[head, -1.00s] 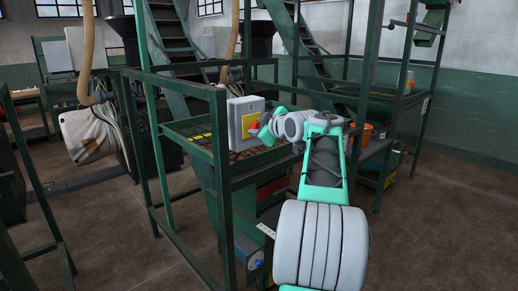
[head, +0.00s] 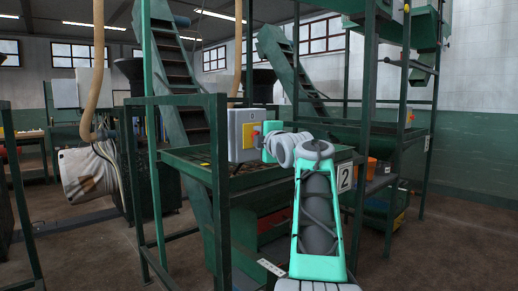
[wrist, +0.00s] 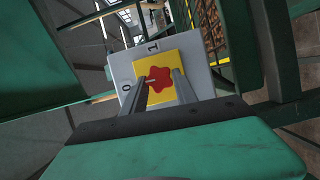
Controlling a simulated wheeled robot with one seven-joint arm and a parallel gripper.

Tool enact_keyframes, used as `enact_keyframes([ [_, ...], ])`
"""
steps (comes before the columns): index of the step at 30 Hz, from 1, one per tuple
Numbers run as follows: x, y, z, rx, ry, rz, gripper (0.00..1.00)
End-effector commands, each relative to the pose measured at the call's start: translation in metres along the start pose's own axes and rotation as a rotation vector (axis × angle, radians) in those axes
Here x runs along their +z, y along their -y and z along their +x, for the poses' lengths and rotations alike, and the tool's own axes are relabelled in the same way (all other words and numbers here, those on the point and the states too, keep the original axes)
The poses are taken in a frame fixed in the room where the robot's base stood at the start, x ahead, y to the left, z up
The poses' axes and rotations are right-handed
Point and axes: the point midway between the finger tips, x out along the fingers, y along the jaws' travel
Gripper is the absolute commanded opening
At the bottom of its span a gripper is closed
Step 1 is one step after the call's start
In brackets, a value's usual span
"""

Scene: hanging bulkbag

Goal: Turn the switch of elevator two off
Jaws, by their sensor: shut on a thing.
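The switch is a red star-shaped knob (wrist: 161,85) on a yellow plate (wrist: 178,57) on a grey box (wrist: 196,62). A "0" and a "1" are printed on the box face. A pale mark on the knob lies on its left side, toward the "0". My gripper (wrist: 160,77) has a finger on each side of the knob and is shut on it. In the head view, the box (head: 236,137) stands at the frame's edge, and my gripper (head: 266,146) reaches it from the right, hiding most of the knob. A sign "2" (head: 345,177) hangs on the green frame.
Green frame posts (head: 221,190) stand close left of my arm. An orange bucket (head: 370,171) is to the right. Stairs-like elevators (head: 187,80) rise behind. The floor at right (head: 450,245) is open.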

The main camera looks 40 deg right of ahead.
Motion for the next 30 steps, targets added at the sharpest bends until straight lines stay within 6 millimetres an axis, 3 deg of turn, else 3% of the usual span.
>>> enact_keyframes([
  [20, -0.0002, -0.0003, 0.0, 0.026, -0.001, -0.062, 0.0],
  [21, -0.0002, -0.0004, 0.0, 0.026, -0.001, -0.062, 0.37],
  [28, -0.0001, 0.0002, 0.0001, 0.025, -0.001, -0.06, 0.56],
  [30, 0.0, 0.0003, 0.0001, 0.025, 0.0, -0.06, 0.56],
])
